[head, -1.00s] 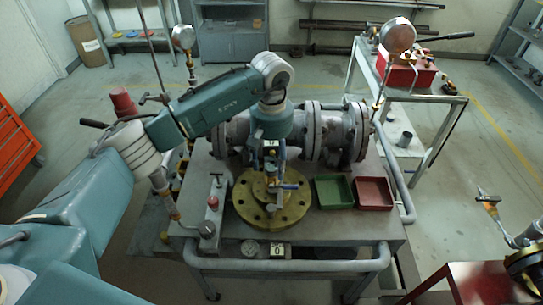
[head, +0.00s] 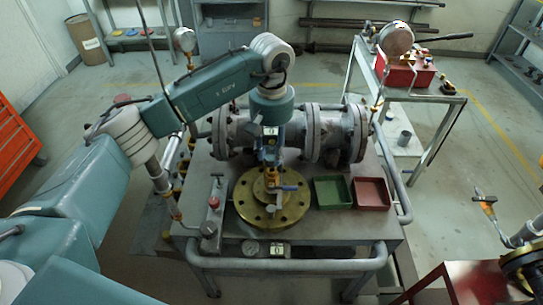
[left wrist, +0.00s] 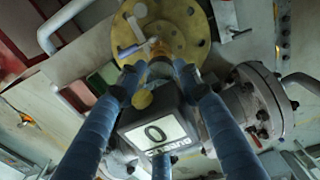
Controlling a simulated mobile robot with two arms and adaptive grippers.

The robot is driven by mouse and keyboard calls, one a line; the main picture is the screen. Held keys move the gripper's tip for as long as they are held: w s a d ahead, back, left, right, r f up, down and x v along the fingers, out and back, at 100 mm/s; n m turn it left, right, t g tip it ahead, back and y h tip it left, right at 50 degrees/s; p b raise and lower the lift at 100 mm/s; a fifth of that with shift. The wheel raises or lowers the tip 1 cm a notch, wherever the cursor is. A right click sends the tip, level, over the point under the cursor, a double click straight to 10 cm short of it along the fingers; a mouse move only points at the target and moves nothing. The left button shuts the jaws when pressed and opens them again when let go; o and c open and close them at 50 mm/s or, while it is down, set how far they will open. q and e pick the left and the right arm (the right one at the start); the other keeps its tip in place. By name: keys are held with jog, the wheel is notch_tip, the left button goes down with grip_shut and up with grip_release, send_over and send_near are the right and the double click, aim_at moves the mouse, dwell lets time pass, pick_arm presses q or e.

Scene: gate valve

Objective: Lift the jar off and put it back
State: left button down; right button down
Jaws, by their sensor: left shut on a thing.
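My left gripper (head: 270,164) reaches down over the brass flange (head: 245,203) on the bench. Its blue fingers (left wrist: 158,74) are closed around a small brass-coloured piece (left wrist: 160,68), which I take to be the jar; the fingers hide most of it. A small lever (head: 289,187) shows just below the fingertips. The gap between the jar and the flange is unclear. My right gripper is not in view.
A green tray (head: 332,206) and a red tray (head: 386,207) stand to the right of the flange. A grey valve body (head: 312,130) and pipe lie behind it. A rail (head: 330,266) runs along the bench front. A red toolbox (head: 405,77) stands on the farther table.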

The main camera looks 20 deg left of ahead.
pick_arm(q)
notch_tip(320, 180, up, 15)
jog(key=p, duration=0.6)
jog(key=shift+r, duration=0.15)
notch_tip(320, 180, up, 4)
jog(key=p, duration=0.2)
jog(key=shift+p, duration=0.3)
